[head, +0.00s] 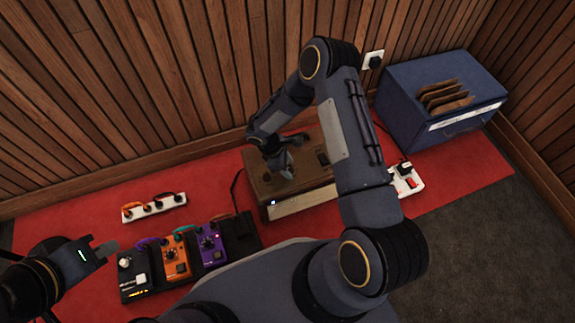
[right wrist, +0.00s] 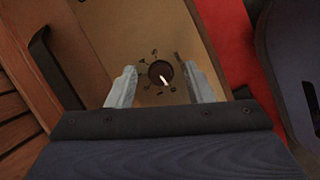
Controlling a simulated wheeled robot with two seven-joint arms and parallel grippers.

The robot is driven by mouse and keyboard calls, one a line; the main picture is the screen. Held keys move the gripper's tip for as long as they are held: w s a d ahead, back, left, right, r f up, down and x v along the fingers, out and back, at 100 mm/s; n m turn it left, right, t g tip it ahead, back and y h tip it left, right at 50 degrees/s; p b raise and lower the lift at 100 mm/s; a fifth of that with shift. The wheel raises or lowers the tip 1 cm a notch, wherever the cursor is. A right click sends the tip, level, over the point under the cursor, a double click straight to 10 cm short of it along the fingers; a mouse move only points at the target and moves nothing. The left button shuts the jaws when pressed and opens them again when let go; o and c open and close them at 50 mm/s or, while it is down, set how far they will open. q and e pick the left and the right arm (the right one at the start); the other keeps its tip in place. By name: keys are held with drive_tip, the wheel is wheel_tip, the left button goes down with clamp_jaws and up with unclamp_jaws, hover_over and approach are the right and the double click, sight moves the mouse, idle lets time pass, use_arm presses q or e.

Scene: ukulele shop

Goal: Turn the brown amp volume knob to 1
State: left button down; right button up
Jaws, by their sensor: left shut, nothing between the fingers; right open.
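The brown amp (head: 262,187) sits on the red rug against the wooden wall. In the right wrist view its tan panel (right wrist: 140,30) carries a dark round volume knob (right wrist: 158,70) with a white pointer line toward the picture's lower right. Marks ring the knob, too small to read. My right gripper (head: 283,168) is over the amp; in the wrist view its open fingers (right wrist: 156,64) stand on either side of the knob, apart from it. In the head view the knob is hidden by my arm. My left gripper (head: 108,246) is shut and empty, left of the pedals.
A pedalboard with an orange pedal (head: 176,258) and a purple pedal (head: 211,246) lies in front-left of the amp. A white power strip (head: 153,206) lies behind it. A blue crate (head: 425,90) stands at right. A dark handle (right wrist: 52,65) is near the right gripper.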

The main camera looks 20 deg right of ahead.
drive_tip(key=shift+c, duration=0.2)
drive_tip(key=c, duration=0.9)
drive_tip(key=shift+c, duration=0.2)
drive_tip(key=m+g+b, duration=0.1)
drive_tip(key=m, duration=0.2)
drive_tip(key=shift+w+y, duration=0.1)
drive_tip(key=shift+y, duration=0.2)
drive_tip(key=m+g+y, duration=0.1)
drive_tip(key=m, duration=0.3)
drive_tip(key=shift+d, duration=0.1)
drive_tip(key=shift+m+y, duration=0.3)
drive_tip(key=shift+m, duration=0.2)
drive_tip(key=o, duration=1)
